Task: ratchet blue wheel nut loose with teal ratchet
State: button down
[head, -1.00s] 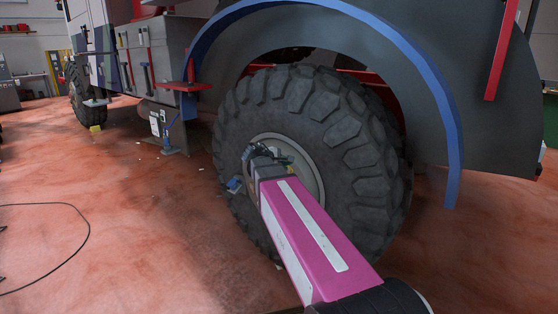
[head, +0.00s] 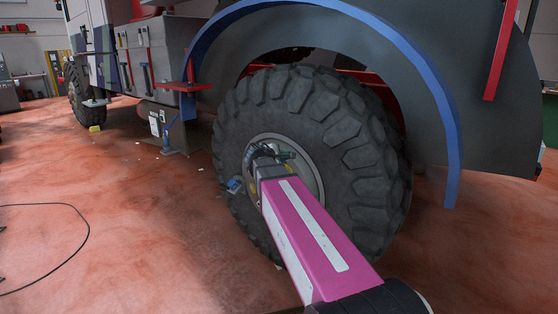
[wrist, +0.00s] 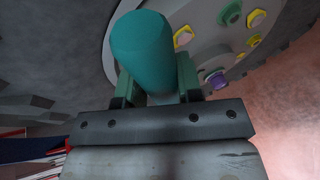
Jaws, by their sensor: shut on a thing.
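The teal ratchet (wrist: 153,55) fills the middle of the wrist view as a thick rounded teal body. My gripper (wrist: 158,82) is shut on it, with a green-grey finger on each side. In the head view my gripper (head: 264,160) is at the hub of the big wheel (head: 335,120), and a bit of teal shows beside it. The wheel hub (wrist: 208,60) carries yellow, green and purple nuts, including a purple nut (wrist: 217,80). I cannot make out the blue wheel nut; the ratchet and gripper hide part of the hub. Whether the ratchet sits on a nut cannot be told.
A small blue object (head: 235,186) shows left of my gripper, near the hub. The blue fender arch (head: 452,130) curves over the tyre. A stand (head: 173,135) is on the floor to the left, and a black cable (head: 75,250) lies at far left. The red floor between is open.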

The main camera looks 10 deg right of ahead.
jog(key=shift+w+d, duration=0.65)
jog(key=shift+d, duration=0.2)
jog(key=shift+w+d, duration=0.6)
jog(key=shift+d, duration=0.25)
jog(key=shift+w+d, duration=0.65)
jog(key=shift+d, duration=0.2)
dwell(0.9)
jog(key=c, duration=1.6)
grip_release()
grip_shut()
jog(key=f, duration=0.1)
jog(key=s+f+m, duration=0.1)
jog(key=d+f+t, duration=0.1)
jog(key=shift+s+f+m+y, duration=0.2)
jog(key=shift+f+m+y, duration=0.1)
jog(key=shift+y, duration=0.1)
jog(key=shift+w+a+r+n+g, duration=0.15)
jog(key=shift+w+a+r+n, duration=0.15)
jog(key=shift+r, duration=0.45)
jog(key=shift+w+a+r+n+g, duration=0.1)
jog(key=shift+w+r+n+g, duration=0.1)
jog(key=shift+r+n, duration=0.35)
